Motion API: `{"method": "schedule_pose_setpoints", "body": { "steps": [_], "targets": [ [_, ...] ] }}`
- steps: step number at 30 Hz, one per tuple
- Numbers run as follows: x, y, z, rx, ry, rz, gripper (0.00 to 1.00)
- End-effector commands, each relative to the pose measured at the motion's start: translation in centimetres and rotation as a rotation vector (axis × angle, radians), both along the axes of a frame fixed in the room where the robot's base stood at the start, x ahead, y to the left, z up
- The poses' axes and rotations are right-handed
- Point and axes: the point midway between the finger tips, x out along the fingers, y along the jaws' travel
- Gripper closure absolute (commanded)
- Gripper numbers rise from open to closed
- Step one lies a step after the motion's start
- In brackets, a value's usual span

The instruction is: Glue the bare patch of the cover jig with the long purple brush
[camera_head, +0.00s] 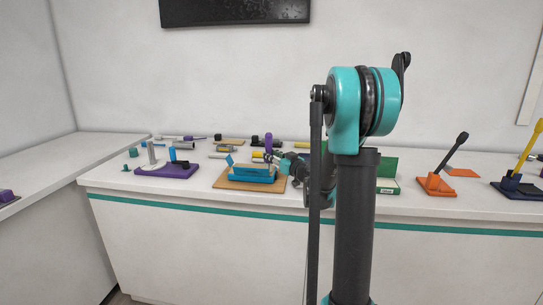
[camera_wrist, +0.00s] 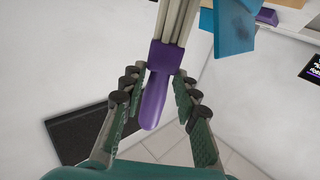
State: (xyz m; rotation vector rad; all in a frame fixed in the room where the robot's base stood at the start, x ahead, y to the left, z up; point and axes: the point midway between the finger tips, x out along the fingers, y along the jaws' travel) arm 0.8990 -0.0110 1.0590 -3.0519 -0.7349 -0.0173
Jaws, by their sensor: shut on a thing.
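The long purple brush (camera_wrist: 154,100) is between my gripper's fingers in the wrist view, its purple handle toward me and its pale bristle end pointing away. My gripper (camera_wrist: 158,92) is shut on its handle. In the head view the purple handle (camera_head: 268,141) stands up at my gripper (camera_head: 274,158), above the counter. The blue jig (camera_head: 250,174), which I take for the cover jig, sits on a tan board (camera_head: 222,181) with a tilted flap at its left. A blue part (camera_wrist: 234,28) shows beside the bristles in the wrist view. The bare patch cannot be made out.
A purple stand (camera_head: 167,172) with upright parts is left of the jig. Several loose cylinders and tools lie behind. A green box (camera_head: 387,168), partly behind my arm, and an orange holder (camera_head: 437,185) stand to the right. The counter's front strip (camera_head: 140,186) is clear.

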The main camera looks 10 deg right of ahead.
Motion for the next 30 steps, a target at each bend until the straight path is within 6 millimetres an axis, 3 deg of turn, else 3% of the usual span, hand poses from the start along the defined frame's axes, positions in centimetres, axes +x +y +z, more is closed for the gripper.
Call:
{"method": "schedule_pose_setpoints", "body": {
  "steps": [13, 30],
  "targets": [
    [0.1, 0.1, -0.5, 0.0, 0.0, 0.0, 0.99],
    [0.8, 2.5, -0.5, 0.0, 0.0, 0.001, 0.99]
  ]
}}
